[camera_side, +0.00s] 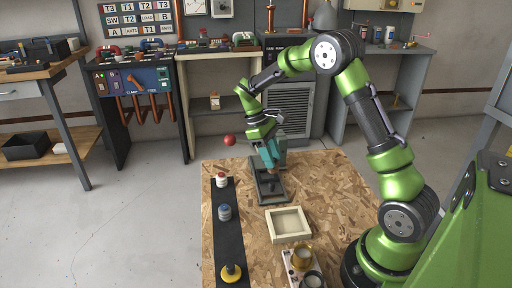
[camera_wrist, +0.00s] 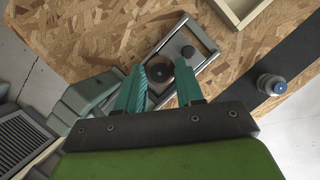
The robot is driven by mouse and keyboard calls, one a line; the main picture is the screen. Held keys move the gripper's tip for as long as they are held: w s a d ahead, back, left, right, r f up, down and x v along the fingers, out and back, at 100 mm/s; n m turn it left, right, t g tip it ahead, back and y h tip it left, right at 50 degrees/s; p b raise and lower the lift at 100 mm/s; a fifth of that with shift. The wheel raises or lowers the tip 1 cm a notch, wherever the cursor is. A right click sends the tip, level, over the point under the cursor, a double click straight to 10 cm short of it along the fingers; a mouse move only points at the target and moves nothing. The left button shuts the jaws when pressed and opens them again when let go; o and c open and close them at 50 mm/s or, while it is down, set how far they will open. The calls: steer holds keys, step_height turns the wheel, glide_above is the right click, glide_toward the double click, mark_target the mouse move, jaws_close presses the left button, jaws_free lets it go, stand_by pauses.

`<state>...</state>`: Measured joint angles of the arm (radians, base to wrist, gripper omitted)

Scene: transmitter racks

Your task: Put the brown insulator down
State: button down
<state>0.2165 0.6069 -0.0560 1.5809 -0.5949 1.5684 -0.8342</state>
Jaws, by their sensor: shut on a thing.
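The brown insulator (camera_wrist: 161,72) shows as a round brown end between my fingertips in the wrist view. My gripper (camera_side: 271,164) is shut on it and points down over the grey metal rack (camera_side: 281,193) on the chipboard. In the wrist view my gripper's teal fingers (camera_wrist: 170,72) reach over the same rack (camera_wrist: 207,41).
A cream tray (camera_side: 289,223) lies in front of the rack. A box with round pieces (camera_side: 301,262) stands at front right. Chipboard (camera_side: 330,180) right of the rack is clear.

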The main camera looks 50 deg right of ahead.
mark_target(265, 176)
steer(key=shift+w+d+f, duration=0.1)
steer(key=shift+w+d, duration=0.15)
steer(key=shift+w, duration=0.4)
steer(key=shift+w+d+f, duration=0.1)
steer(key=shift+w+d, duration=0.15)
steer(key=shift+w, duration=0.4)
steer(key=shift+f, duration=1.7)
steer(key=shift+f, duration=0.1)
steer(key=c, duration=0.7)
jaws_free()
